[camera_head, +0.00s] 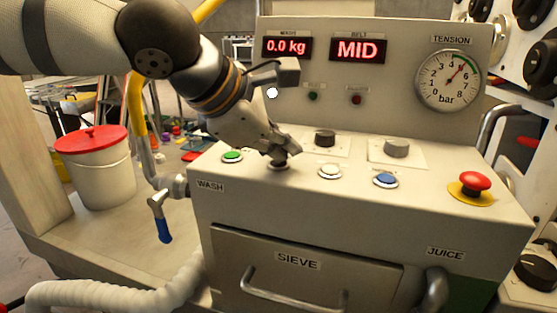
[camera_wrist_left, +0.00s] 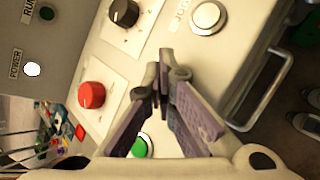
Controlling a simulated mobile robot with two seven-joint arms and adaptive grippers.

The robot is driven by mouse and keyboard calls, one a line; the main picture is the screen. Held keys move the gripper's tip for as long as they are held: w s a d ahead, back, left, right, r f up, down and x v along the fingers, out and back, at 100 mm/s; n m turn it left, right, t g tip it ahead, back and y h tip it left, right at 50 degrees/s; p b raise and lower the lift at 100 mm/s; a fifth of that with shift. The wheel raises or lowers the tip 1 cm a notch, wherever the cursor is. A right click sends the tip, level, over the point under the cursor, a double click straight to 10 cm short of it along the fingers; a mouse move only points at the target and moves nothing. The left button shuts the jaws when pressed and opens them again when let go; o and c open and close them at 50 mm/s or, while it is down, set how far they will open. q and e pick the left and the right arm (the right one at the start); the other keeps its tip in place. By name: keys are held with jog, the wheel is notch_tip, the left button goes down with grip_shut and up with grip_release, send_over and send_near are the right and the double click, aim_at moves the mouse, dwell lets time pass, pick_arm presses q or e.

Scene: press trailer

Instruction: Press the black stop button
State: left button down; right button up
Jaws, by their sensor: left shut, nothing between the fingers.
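The sloped panel of the press holds a row of buttons. My left gripper (camera_head: 279,153) is shut and empty, its fingertips pointing down at the black stop button (camera_head: 278,167). Only part of that button and its ring shows below the fingertips; I cannot tell if they touch it. In the left wrist view the shut fingertips (camera_wrist_left: 160,72) hide the button. A green button (camera_head: 232,156) is to the left, and it also shows in the wrist view (camera_wrist_left: 141,147). A white button (camera_head: 330,171) is to the right. My right gripper is not in view.
Farther right are a blue button (camera_head: 385,180) and a red mushroom button (camera_head: 473,182). Behind the row are a dark knob (camera_head: 325,137), a grey knob (camera_head: 397,147) and a red knob (camera_wrist_left: 91,95). The upright panel has a lit white power lamp (camera_wrist_left: 32,69) and a gauge (camera_head: 448,80).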

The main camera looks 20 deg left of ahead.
aim_at(281, 165)
pick_arm(q)
jog(key=shift+r, duration=0.75)
jog(key=shift+r, duration=2.55)
